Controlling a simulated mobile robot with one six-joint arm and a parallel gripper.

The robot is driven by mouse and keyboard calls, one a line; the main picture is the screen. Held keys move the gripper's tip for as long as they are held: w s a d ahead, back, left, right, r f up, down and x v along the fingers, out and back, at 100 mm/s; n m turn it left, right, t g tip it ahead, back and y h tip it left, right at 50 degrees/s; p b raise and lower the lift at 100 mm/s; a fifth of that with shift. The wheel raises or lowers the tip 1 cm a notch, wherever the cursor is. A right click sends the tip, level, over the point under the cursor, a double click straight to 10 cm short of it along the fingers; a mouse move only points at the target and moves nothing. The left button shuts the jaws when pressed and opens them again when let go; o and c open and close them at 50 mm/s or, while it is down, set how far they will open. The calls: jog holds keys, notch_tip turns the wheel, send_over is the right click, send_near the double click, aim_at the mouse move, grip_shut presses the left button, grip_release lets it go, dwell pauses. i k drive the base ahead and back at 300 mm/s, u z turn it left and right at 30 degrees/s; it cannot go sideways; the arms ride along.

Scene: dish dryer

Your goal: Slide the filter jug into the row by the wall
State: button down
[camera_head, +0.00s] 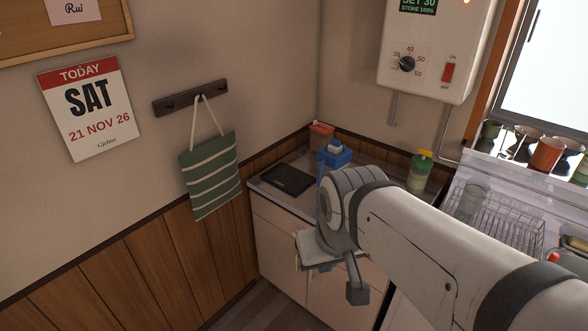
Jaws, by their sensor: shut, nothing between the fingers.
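What looks like the filter jug (334,155), a blue vessel with a pale patch at its top, stands on the counter near the back corner. My arm hides its lower part. My gripper (355,290) is in front of the counter, to the front of the jug and apart from it. It is shut and empty, though its fingertips are hard to make out. By the wall, an orange-topped container (320,134) stands behind the jug. A green bottle with a yellow cap (419,171) stands farther right along the same wall.
A dark flat board (288,180) lies on the counter (262,187) left of the jug. A wire dish rack (498,217) with a glass (472,197) is at the right. A striped bag (210,175) hangs on the left wall.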

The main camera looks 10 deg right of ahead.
aim_at(328, 160)
jog(key=i, duration=0.9)
jog(key=z, duration=0.05)
